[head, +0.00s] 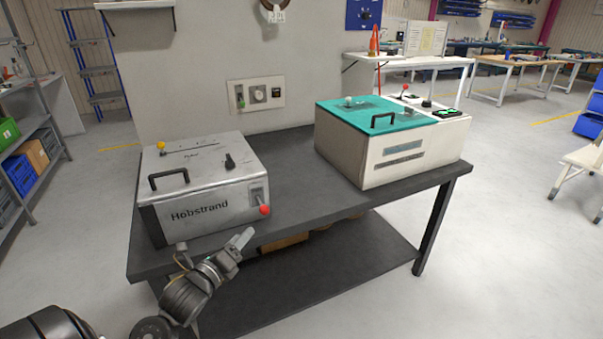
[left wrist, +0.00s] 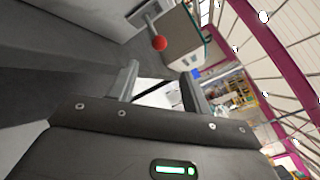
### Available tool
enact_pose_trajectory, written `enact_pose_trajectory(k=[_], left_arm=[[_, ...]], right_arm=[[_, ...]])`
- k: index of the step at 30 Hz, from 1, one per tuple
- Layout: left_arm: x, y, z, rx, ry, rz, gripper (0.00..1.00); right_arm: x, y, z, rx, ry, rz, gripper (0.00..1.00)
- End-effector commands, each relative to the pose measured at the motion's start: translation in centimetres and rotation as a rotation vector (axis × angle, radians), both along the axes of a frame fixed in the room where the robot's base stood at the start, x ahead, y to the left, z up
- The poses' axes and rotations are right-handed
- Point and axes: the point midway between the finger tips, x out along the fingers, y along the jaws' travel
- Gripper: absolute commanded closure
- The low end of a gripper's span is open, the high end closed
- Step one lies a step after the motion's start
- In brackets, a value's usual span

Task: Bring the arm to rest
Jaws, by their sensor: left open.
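My left arm comes in from the lower left in the head view. My left gripper (head: 242,239) is in front of the dark table's front edge, just below the grey Hobstrand box. In the left wrist view the two fingers of the left gripper (left wrist: 160,90) stand apart with nothing between them. The gripper is apart from the box and its red-knobbed lever (head: 264,210). The red knob also shows in the left wrist view (left wrist: 159,43), beyond the fingers. My right gripper is in neither view.
The grey Hobstrand box (head: 203,193) stands on the left of the dark table (head: 285,190). A white box with a teal lid (head: 390,160) stands on the right. A lower shelf (head: 330,272) runs beneath. Metal shelving (head: 50,130) is at the left. Floor at the right front is clear.

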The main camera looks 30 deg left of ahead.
Motion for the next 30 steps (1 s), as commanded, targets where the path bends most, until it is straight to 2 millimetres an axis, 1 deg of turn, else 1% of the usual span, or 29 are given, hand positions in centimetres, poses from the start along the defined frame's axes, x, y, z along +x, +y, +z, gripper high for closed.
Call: enact_pose_trajectory(k=[5, 8, 10, 11, 12, 13, 14, 15, 17, 18, 20, 21, 23, 24, 26, 27, 29, 30], left_arm=[[0.0, 0.0, 0.0, -0.008, -0.001, 0.000, 0.52], [0.0, 0.0, 0.0, -0.081, -0.009, -0.001, 0.52], [0.0, 0.1, 0.1, -0.197, -0.027, 0.001, 0.52], [0.1, 0.4, -0.4, -0.271, -0.028, 0.009, 0.52], [0.3, 1.1, -1.9, -0.389, -0.018, 0.027, 0.52], [0.6, 1.6, -3.6, -0.492, -0.003, 0.045, 0.52], [0.8, 1.9, -5.8, -0.605, 0.020, 0.066, 0.52], [1.1, 2.2, -9.2, -0.763, 0.054, 0.104, 0.52], [1.0, 2.2, -14.2, -0.971, 0.104, 0.166, 0.52], [0.8, 2.1, -17.4, -1.092, 0.135, 0.214, 0.52], [0.0, 1.5, -22.3, -1.255, 0.184, 0.291, 0.52], [-0.8, 1.0, -25.4, -1.353, 0.214, 0.348, 0.52], [-2.3, 0.0, -30.0, -1.484, 0.258, 0.440, 0.52], [-3.6, -0.7, -33.0, -1.560, 0.287, 0.505, 0.52], [-5.8, -1.9, -37.2, -1.662, 0.326, 0.610, 0.52], [-7.5, -2.8, -39.9, -1.719, 0.351, 0.683, 0.52], [-10.4, -4.1, -43.6, -1.790, 0.386, 0.795, 0.52], [-12.5, -5.0, -46.0, -1.826, 0.408, 0.873, 0.52]], right_arm=[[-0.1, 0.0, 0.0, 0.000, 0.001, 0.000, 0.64], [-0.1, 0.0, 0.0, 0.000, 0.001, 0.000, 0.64], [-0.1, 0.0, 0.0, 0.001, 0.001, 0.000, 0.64], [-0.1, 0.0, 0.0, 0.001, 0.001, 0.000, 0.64], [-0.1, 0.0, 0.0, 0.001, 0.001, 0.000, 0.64], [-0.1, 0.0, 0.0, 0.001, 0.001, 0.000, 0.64], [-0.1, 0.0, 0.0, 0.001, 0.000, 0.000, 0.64], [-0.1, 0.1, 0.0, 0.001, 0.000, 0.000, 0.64], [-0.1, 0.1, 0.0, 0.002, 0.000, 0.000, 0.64], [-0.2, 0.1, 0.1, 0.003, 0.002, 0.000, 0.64], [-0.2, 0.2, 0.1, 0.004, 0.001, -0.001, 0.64], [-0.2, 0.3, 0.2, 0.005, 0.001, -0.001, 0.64], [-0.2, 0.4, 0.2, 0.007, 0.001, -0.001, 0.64], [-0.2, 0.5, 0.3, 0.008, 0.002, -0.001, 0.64], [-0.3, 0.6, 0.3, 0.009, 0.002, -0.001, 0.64], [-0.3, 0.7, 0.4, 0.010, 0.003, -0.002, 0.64], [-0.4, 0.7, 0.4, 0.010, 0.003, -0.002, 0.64], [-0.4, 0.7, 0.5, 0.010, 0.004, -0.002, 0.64]])
